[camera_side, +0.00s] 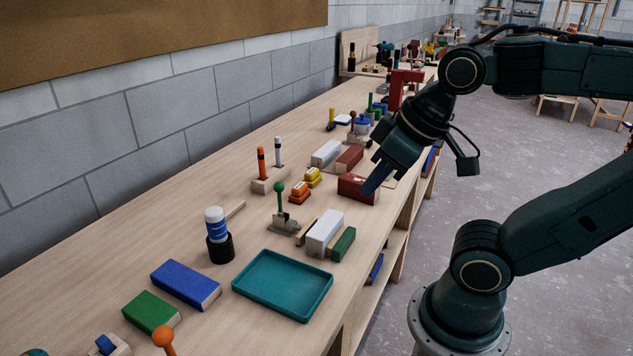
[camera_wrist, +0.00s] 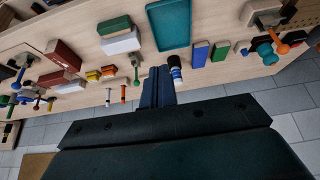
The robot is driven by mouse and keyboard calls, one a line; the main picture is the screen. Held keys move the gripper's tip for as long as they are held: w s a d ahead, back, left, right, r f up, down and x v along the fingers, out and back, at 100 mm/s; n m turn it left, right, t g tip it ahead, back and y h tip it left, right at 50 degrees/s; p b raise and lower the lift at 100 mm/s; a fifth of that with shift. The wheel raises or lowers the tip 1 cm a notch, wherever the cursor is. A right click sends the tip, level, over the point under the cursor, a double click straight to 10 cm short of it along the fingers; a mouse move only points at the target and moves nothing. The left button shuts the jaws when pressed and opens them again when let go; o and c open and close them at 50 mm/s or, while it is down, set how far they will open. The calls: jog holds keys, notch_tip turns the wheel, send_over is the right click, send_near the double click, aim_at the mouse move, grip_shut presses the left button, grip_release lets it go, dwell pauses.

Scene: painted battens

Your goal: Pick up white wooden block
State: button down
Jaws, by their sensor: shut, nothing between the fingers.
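Two white blocks show. The nearer white block (camera_side: 325,232) lies on the bench between a thin wooden piece and a green block (camera_side: 344,244); in the wrist view this white block (camera_wrist: 121,43) lies beside the green block (camera_wrist: 114,26). The farther white block (camera_side: 326,153) lies beside a red block (camera_side: 349,159). My gripper (camera_side: 368,192) is shut and empty, and in the side view its fingertips overlap another red block (camera_side: 352,184). I cannot tell its height above the bench. The shut fingers (camera_wrist: 158,72) also show in the wrist view, apart from the white block.
A teal tray (camera_side: 283,286) lies empty at the front. A blue block (camera_side: 186,284) and a green block (camera_side: 151,312) lie left of it. A blue-and-white cylinder stands in a black holder (camera_side: 220,249). Toggle clamps, small orange and yellow pieces, and upright pegs stand around.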

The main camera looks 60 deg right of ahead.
jog(key=c, duration=0.7)
grip_release()
jog(key=shift+c, duration=0.2)
jog(key=w+d+f+m+g+y, duration=0.2)
jog(key=w+d+m+g, duration=0.2)
jog(key=w+d+m, duration=0.55)
jog(key=w+d+f+m+g+y, duration=0.1)
jog(key=w+d+f+m+y, duration=0.1)
jog(key=w+d+f+m, duration=0.3)
jog(key=d+f+m, duration=0.1)
jog(key=d+m, duration=0.2)
jog(key=d, duration=0.1)
jog(key=shift+f+g+y, duration=0.3)
jog(key=shift+f, duration=0.1)
jog(key=shift+m, duration=0.25)
